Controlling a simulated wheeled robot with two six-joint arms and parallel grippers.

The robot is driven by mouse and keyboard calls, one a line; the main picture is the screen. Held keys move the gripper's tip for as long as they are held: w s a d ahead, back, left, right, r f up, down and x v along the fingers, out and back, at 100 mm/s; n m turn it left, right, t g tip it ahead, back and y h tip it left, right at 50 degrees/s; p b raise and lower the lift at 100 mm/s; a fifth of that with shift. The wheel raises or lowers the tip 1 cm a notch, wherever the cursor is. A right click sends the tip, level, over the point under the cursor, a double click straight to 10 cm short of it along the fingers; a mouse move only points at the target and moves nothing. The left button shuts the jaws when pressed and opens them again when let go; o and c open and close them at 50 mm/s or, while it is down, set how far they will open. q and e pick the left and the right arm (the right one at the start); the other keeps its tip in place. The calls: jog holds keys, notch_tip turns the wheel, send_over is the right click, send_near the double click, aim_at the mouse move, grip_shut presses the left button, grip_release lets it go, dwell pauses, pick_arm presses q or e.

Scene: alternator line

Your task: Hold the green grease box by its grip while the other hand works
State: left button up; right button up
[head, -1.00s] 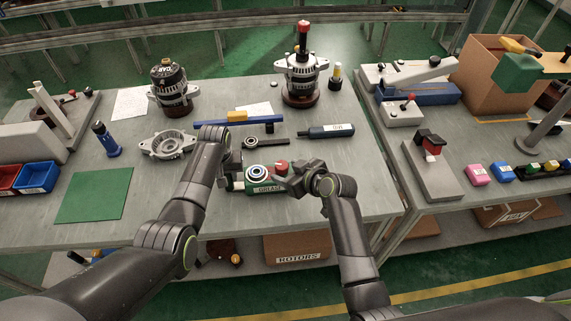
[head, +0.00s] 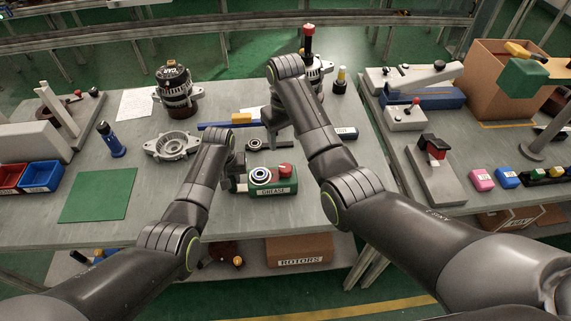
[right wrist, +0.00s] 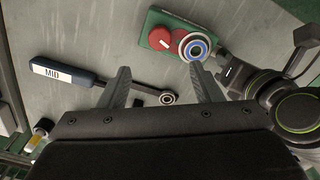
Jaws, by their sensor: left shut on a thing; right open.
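The green grease box (head: 272,186) sits on the front middle of the table, with a red knob (head: 285,169) and a ringed bearing (head: 259,173) on top. My left gripper (head: 238,182) is shut on the box at its left side; the grip itself is mostly hidden. In the right wrist view the box (right wrist: 153,22) lies at the top, with my left arm coming in from the right. My right gripper (head: 274,140) is open and empty behind the box, apart from it. In its wrist view, its fingers (right wrist: 162,90) spread above the table.
A blue bar (head: 215,126) lies behind. A bare alternator housing (head: 173,146) and green mat (head: 98,195) are left. The table right of the box is partly covered by my right arm.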

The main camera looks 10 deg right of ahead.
aim_at(286, 168)
notch_tip(286, 168, down, 12)
jog(key=shift+r, duration=0.1)
dwell(0.4)
jog(key=c, duration=1)
